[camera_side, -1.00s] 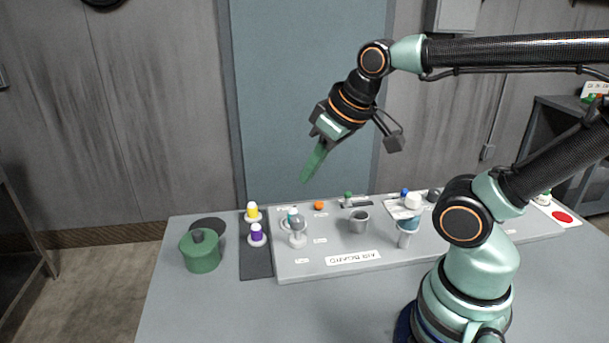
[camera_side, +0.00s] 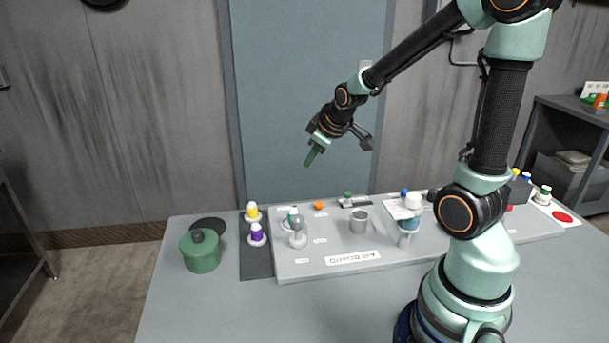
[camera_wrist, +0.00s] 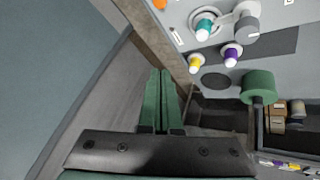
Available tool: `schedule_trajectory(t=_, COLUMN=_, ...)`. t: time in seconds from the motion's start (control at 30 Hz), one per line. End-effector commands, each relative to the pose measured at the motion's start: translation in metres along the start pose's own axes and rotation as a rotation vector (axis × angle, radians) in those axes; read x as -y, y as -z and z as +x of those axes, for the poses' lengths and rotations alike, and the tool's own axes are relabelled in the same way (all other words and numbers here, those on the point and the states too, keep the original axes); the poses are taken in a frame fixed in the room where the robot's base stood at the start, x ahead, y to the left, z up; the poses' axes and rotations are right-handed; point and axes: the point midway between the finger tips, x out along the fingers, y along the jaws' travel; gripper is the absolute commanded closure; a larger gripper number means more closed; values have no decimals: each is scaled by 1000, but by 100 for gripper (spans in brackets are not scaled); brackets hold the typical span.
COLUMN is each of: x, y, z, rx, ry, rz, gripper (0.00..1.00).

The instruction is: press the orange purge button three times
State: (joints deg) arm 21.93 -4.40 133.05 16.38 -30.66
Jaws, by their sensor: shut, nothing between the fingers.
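The orange purge button (camera_side: 318,205) is a small round knob near the back edge of the grey air board (camera_side: 290,265). In the wrist view the orange button (camera_wrist: 160,4) is cut by the top edge. My gripper (camera_side: 308,163) has green fingers, shut together and empty. It hangs in the air above the back of the board, tilted down and to the left, clearly apart from the button. The fingers (camera_wrist: 160,75) also show side by side in the wrist view.
Yellow (camera_side: 252,211) and purple (camera_side: 257,234) capped bottles stand left of the board, near a green lidded pot (camera_side: 200,252). On the board are a grey-topped fitting (camera_side: 298,236), a metal cup (camera_side: 359,221), a green knob (camera_side: 348,195) and a white-topped fitting (camera_side: 413,200).

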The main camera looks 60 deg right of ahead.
Motion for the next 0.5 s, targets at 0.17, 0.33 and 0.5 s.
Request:
schedule_trajectory(t=0.17, x=-30, y=-17, z=32, rx=10, ry=-48, rz=-41, gripper=100)
schedule_trajectory(t=0.33, x=-44, y=-25, z=45, rx=11, ry=-73, rz=-65, gripper=100)
schedule_trajectory(t=0.5, x=-47, y=-27, z=48, rx=10, ry=-80, rz=-72, gripper=100)
